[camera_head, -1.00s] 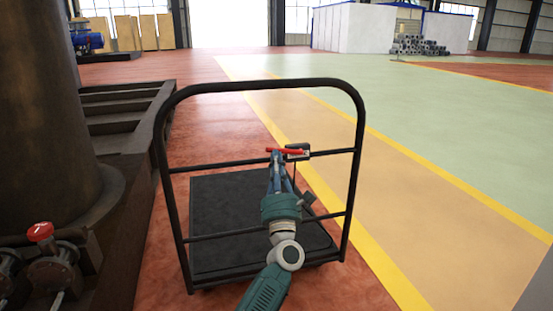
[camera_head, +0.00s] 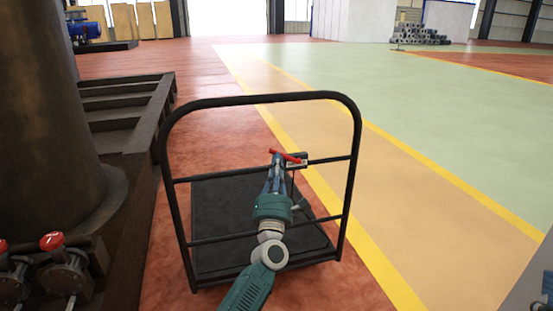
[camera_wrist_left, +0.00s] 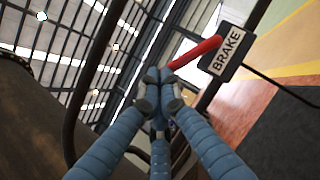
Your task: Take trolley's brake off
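The trolley (camera_head: 351,180) has a dark tubular handle frame and a black flat deck (camera_head: 215,262). The brake is a small box on the frame's upper crossbar, marked BRAKE (camera_wrist_left: 229,48), with a red lever (camera_head: 286,156). The lever slants, its left end higher than the end at the box. My left gripper (camera_head: 274,160) is at the lever's left end. In the left wrist view its fingers (camera_wrist_left: 160,88) come together around the near end of the red lever (camera_wrist_left: 196,54). My right gripper is not in view.
A dark machine base (camera_head: 135,165) with a large column (camera_head: 45,120) stands close on the left. Red-handled valves (camera_head: 62,265) are at lower left. Open floor with yellow lines (camera_head: 450,180) lies to the right and beyond the trolley.

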